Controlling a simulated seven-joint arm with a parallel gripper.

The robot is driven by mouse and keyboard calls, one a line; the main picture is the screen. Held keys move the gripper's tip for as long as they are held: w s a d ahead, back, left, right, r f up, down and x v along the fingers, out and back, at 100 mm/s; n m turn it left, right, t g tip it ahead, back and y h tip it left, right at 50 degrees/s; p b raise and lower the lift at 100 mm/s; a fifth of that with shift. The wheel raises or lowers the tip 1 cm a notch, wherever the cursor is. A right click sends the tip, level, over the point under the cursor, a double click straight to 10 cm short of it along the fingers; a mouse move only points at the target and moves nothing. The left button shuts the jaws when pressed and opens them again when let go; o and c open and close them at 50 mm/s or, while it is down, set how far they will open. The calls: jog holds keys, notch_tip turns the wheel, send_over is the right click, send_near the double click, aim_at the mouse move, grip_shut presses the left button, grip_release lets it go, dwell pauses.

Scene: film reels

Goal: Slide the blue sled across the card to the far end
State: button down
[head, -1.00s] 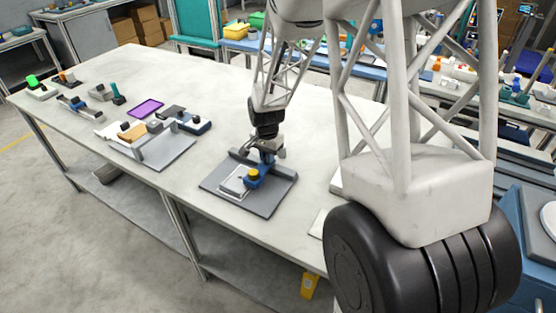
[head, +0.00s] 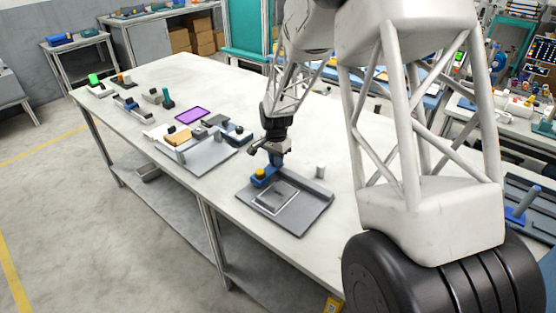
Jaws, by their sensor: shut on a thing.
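The blue sled (head: 263,180) has a yellow knob on top. The fingertips and the sled's underside are too small or hidden to make out fully.
A small grey-white block (head: 320,171) stands by the plate's back right corner. To the left is another grey fixture (head: 212,155) with small parts, then a purple tray (head: 192,116). My arm hides the right of the table.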

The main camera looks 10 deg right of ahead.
jog(key=shift+w+a+r, duration=0.1)
jog(key=shift+w+a, duration=0.1)
jog(key=shift+w, duration=0.05)
jog(key=c, duration=1.1)
grip_release()
jog(key=shift+c, duration=0.2)
jog(key=shift+s, duration=0.1)
jog(key=shift+r, duration=3.85)
